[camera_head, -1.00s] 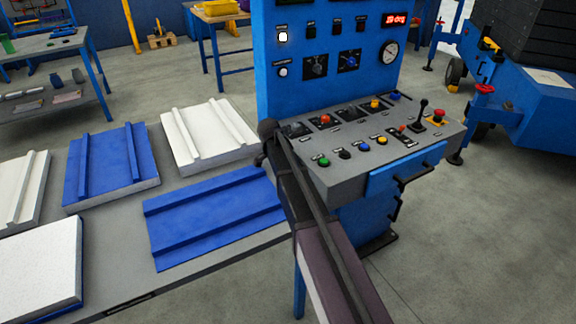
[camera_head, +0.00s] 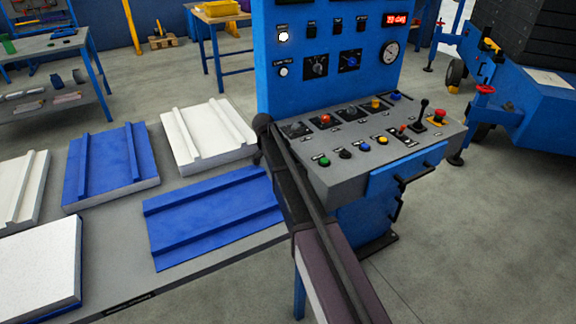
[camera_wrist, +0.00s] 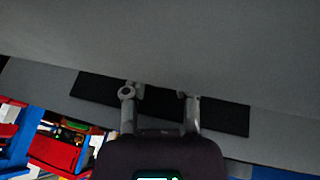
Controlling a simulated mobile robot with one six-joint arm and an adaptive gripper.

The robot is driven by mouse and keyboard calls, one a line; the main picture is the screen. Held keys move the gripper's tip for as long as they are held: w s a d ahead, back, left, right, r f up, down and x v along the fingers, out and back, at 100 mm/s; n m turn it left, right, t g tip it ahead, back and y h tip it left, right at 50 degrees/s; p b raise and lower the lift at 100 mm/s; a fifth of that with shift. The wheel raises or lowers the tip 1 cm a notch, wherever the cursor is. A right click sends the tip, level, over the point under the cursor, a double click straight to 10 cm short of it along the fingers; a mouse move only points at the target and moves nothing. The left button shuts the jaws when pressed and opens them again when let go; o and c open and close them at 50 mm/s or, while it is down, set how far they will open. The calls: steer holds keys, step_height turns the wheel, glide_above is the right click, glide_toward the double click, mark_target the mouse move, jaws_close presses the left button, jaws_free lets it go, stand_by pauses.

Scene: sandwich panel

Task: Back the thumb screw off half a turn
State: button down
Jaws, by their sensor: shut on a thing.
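My gripper (camera_wrist: 160,94) shows in the wrist view, its two grey fingers reaching to a black strip (camera_wrist: 225,115) on a grey surface. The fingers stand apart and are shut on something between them. That thing is too dark against the strip to make out, so the thumb screw's own shape and angle cannot be told. In the head view my arm reaches along the left side of the blue control panel (camera_head: 330,85) with its grey sloped desk (camera_head: 345,178); the gripper itself is hidden there.
A grey table (camera_head: 215,262) with blue and white ribbed panels (camera_head: 215,215) stands left of the desk. Buttons and a black lever (camera_head: 423,112) stand up from the desk. A blue cart (camera_head: 535,105) is at the right. Floor is clear in front of the desk.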

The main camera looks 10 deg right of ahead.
stand_by(0.3)
steer(key=shift+c, duration=2)
jaws_free()
steer(key=shift+s, duration=0.15)
